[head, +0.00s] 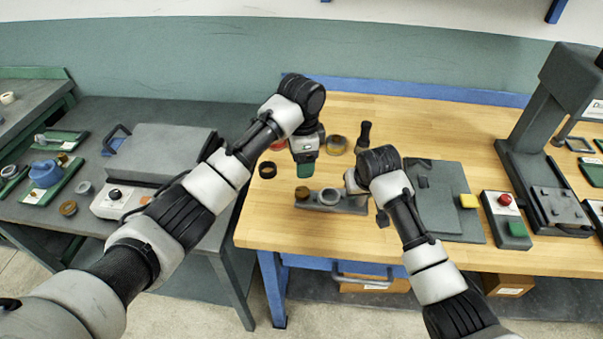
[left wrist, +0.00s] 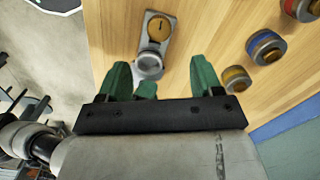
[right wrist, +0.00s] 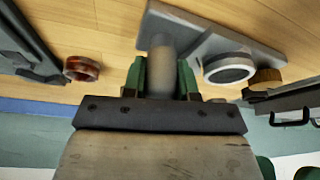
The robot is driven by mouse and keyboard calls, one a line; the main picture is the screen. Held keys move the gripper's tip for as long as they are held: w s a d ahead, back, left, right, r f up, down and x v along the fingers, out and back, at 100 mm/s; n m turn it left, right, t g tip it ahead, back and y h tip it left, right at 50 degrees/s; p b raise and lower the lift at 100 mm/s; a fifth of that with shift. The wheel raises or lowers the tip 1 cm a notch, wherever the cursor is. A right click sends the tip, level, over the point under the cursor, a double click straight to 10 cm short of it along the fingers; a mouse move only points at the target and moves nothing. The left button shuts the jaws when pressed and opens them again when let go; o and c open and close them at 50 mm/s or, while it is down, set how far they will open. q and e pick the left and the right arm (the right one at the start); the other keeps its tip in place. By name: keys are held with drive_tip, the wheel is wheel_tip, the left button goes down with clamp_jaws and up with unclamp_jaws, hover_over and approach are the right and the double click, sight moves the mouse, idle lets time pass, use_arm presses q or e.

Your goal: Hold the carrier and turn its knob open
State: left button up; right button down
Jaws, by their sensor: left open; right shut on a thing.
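The carrier (head: 343,208) is a grey plate on the wooden bench, with a pale ring (head: 329,197) in its middle and a round brass-coloured knob (head: 302,192) at its left end. My right gripper (head: 354,184) is shut on the carrier's upright grey post (right wrist: 161,62) at the other end. The ring (right wrist: 228,68) and knob (right wrist: 265,78) also show in the right wrist view. My left gripper (head: 304,160) is open and empty, above and behind the knob. In the left wrist view the knob (left wrist: 159,27) lies beyond its green fingers, apart from them.
Several coloured round pieces, including a yellow-banded one (left wrist: 236,78), stand behind the carrier, near my left gripper. A dark upright tool (head: 364,136) stands at the back. A grey plate (head: 440,195) with a yellow block and a press (head: 545,160) lie to the right.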

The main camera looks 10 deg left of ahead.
use_arm(q)
drive_tip(key=shift+r, duration=0.85)
use_arm(e)
drive_tip(key=c, duration=0.8)
unclamp_jaws()
drive_tip(key=v, duration=1.2)
use_arm(q)
drive_tip(key=shift+s+f, duration=0.1)
drive_tip(key=shift+f, duration=0.05)
use_arm(e)
drive_tip(key=shift+s+f, duration=0.1)
drive_tip(key=shift+s, duration=0.05)
